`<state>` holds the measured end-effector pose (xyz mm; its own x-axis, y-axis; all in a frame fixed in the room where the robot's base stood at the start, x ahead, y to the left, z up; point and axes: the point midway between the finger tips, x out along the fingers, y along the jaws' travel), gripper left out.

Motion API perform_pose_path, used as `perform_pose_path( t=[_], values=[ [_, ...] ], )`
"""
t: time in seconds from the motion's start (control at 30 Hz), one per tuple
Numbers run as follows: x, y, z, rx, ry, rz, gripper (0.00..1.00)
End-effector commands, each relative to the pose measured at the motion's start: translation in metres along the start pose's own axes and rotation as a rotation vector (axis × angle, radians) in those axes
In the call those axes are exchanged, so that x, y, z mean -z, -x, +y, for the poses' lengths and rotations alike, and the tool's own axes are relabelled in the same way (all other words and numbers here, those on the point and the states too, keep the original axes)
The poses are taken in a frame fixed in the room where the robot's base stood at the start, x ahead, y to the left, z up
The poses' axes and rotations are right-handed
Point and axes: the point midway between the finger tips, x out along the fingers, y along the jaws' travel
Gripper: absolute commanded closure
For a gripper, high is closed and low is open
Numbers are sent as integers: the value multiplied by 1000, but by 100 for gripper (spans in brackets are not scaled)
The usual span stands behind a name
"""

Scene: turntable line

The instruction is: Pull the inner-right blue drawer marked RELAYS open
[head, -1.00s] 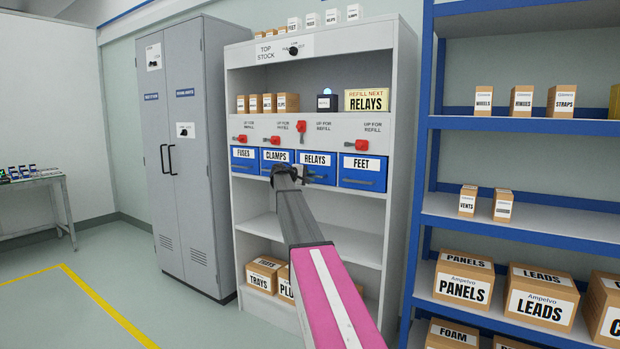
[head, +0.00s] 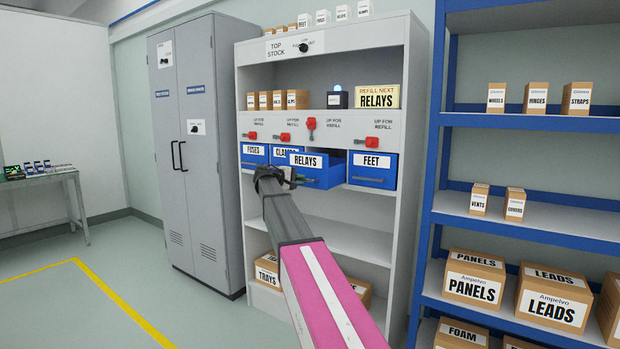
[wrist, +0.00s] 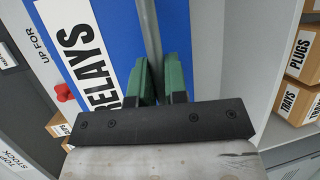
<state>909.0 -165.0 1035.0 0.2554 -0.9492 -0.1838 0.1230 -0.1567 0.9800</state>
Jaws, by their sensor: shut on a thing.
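The blue RELAYS drawer (head: 318,170) stands out from the drawer row in the head view, with its front ahead of its neighbours. Its white RELAYS label (wrist: 88,58) fills the left of the wrist view. My gripper (head: 268,175) is at the left side of this drawer front in the head view. In the wrist view its green fingers (wrist: 160,82) are closed around the grey bar handle (wrist: 151,40) of the drawer. The fingertips' far ends are partly hidden by the gripper body.
The FUSES (head: 254,154), CLAMPS (head: 286,154) and FEET (head: 372,169) drawers sit in the same row, shut. Red levers (head: 311,124) are above them; the one over RELAYS is turned up. A grey cabinet (head: 195,150) stands left, a blue rack (head: 432,200) right.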

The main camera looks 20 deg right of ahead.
Motion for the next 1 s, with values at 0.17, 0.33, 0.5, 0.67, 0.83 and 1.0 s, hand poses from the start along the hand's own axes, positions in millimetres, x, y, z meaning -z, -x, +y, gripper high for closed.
perform_pose_path(
  t=[0.17, 0.33, 0.5, 0.67, 0.83, 1.0],
  values=[
    [-17, 37, -9, -1, -1, 2, 100],
    [-24, 56, -13, -1, -1, 1, 100],
    [-26, 63, -14, 0, 0, 0, 100],
    [-26, 64, -14, 0, 0, 0, 100],
    [-26, 64, -14, 0, 0, 0, 100],
    [-26, 64, -14, 0, 0, 0, 62]
  ],
)
